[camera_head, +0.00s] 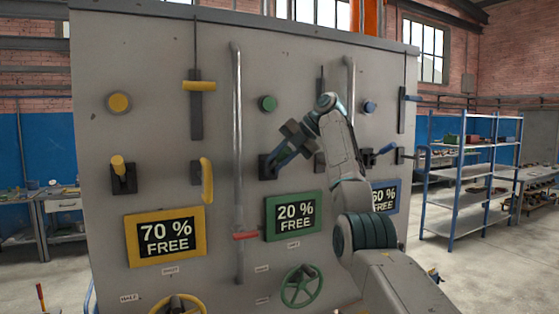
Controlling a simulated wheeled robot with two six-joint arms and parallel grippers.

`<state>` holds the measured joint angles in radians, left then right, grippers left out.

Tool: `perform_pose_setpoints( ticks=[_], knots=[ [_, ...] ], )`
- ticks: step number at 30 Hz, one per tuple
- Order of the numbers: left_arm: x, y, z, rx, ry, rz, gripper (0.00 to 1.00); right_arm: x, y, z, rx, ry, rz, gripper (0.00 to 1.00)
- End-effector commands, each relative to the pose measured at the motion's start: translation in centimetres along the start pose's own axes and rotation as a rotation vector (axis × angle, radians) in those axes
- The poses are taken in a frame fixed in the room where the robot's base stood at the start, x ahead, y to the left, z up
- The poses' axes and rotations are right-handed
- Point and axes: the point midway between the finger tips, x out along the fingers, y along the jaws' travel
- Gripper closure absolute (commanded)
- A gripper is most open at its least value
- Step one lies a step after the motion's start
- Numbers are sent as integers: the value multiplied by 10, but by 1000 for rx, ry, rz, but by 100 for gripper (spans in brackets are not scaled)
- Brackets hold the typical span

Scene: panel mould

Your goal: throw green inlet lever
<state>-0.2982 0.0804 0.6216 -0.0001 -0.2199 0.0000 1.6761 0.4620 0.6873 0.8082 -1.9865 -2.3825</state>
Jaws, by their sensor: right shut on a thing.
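The grey panel (225,120) carries yellow, green and blue sets of controls. My right gripper (280,160) is at the green set, over a dark lever mount (265,168) above the green display. It is shut on the green inlet lever there, whose handle is mostly hidden by the fingers. A second dark slot of the green set is partly hidden behind my right arm. The green display (293,216) reads 20 % FREE. My left gripper is not in view.
A green knob (268,103) sits above my gripper and a green handwheel (301,286) below. A vertical pipe (237,140) stands to the left. The yellow lever (118,164) and blue lever (385,149) flank the green set. A blue-framed shelf (455,200) stands at right.

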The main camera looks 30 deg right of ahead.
Motion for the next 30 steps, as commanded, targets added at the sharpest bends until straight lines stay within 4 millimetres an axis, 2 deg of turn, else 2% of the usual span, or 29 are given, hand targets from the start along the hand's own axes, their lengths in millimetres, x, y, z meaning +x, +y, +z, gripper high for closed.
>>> perform_pose_setpoints(
  ticks=[5, 6, 9, 20, 26, 30],
  knots=[
    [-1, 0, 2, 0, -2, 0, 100, -4, 3, 0, -3, -6, 7, 100],
    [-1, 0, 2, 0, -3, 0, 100, -4, 3, 0, -3, -6, 7, 75],
    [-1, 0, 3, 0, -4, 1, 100, -3, 2, 0, -3, -5, 6, 57],
    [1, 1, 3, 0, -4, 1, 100, -5, 1, 0, -2, -3, 4, 57],
    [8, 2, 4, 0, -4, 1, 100, -31, 0, 0, -1, -4, 7, 57],
    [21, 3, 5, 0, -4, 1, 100, -41, 0, 1, 0, -3, 8, 57]
  ],
)
